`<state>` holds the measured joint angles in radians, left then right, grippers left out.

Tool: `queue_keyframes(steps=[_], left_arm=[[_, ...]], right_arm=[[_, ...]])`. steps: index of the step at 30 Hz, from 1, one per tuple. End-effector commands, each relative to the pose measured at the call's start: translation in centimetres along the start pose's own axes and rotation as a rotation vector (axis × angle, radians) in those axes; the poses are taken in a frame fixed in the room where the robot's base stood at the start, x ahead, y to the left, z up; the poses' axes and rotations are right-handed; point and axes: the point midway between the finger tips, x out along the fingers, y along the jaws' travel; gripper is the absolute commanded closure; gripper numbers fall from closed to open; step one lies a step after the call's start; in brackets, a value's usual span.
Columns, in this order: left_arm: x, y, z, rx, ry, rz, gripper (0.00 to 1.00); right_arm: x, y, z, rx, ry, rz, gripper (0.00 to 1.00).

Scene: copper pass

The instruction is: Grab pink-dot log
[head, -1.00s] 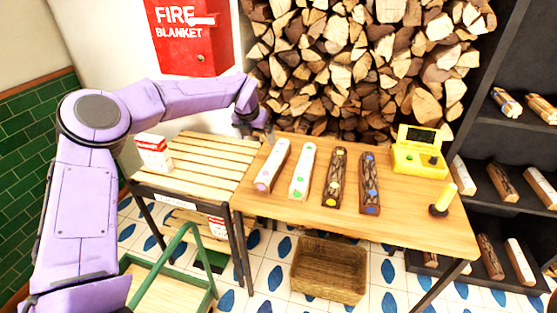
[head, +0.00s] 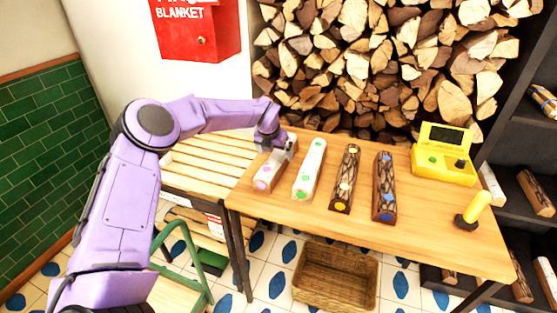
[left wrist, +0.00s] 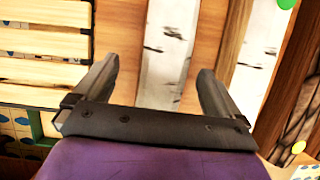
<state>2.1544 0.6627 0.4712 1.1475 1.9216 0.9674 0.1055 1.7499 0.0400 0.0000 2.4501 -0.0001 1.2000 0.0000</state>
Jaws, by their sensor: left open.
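The pink-dot log (head: 268,175) is pale birch and lies leftmost in a row on the wooden table. Pink dots show on its near part in the head view; its far part is covered by my left gripper (head: 281,150). In the left wrist view the pale log (left wrist: 168,45) lies between the two spread fingers of my left gripper (left wrist: 158,70), with a gap on each side. The gripper is open and holds nothing; whether it is above the log or down beside it is hard to tell. My right gripper is not in view.
A green-dot birch log (head: 309,170) lies close to the right, also in the left wrist view (left wrist: 257,60). Two dark logs (head: 345,178) (head: 384,187), a yellow case (head: 443,155) and a yellow-handled tool (head: 474,210) lie further right. A slatted bench (head: 215,155) is at left.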

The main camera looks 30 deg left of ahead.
Motion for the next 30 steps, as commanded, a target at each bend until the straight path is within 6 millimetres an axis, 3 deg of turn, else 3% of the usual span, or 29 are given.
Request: queue_keyframes(steps=[6,14,22,30], left_arm=[[3.6,-0.4,-0.3,0.003,0.003,0.001,0.02],[4.0,-0.6,-0.2,0.005,0.0,-0.001,0.02],[4.0,-0.6,-0.2,0.004,0.001,-0.001,0.9],[3.8,-0.6,0.0,0.004,-0.002,-0.001,0.91]], right_arm=[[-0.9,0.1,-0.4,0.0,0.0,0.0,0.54],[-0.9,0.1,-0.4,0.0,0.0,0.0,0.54],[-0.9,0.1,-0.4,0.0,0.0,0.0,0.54],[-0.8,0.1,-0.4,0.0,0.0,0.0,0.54]])
